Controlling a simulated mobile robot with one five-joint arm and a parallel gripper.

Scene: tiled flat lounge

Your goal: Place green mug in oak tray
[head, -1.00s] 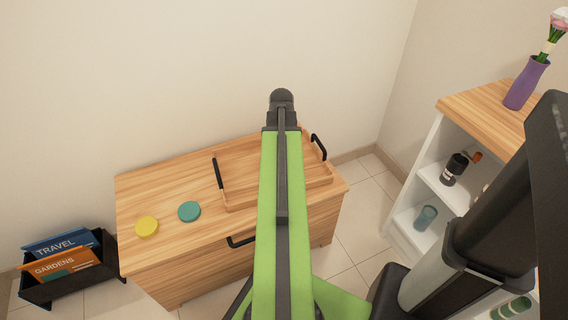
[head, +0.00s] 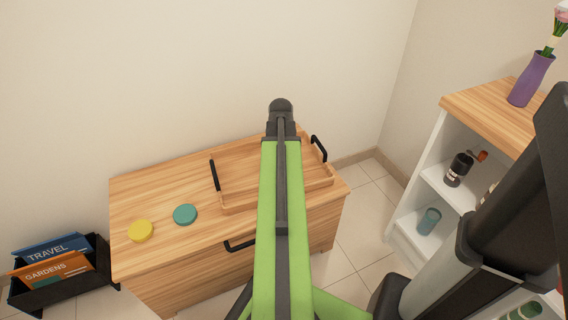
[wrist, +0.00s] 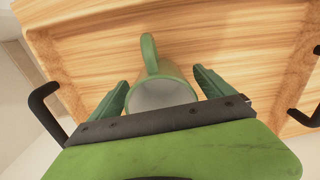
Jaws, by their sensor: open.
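The green mug (wrist: 152,88) shows in the wrist view with its pale inside facing me and its handle pointing to the top of the picture. It is over the floor of the oak tray (wrist: 235,32) and appears to stand in it, though its base is hidden. My gripper (wrist: 160,80) is open, with one green finger on each side of the mug and a gap on the right. In the head view the oak tray (head: 240,163) with black handles lies on the wooden chest; my arm hides the mug and the fingers there.
A yellow disc (head: 141,231) and a teal disc (head: 185,214) lie on the chest (head: 155,190) left of the tray. A black book bin (head: 75,285) stands on the floor at left. A white shelf (head: 418,190) with a purple vase (head: 531,78) is at right.

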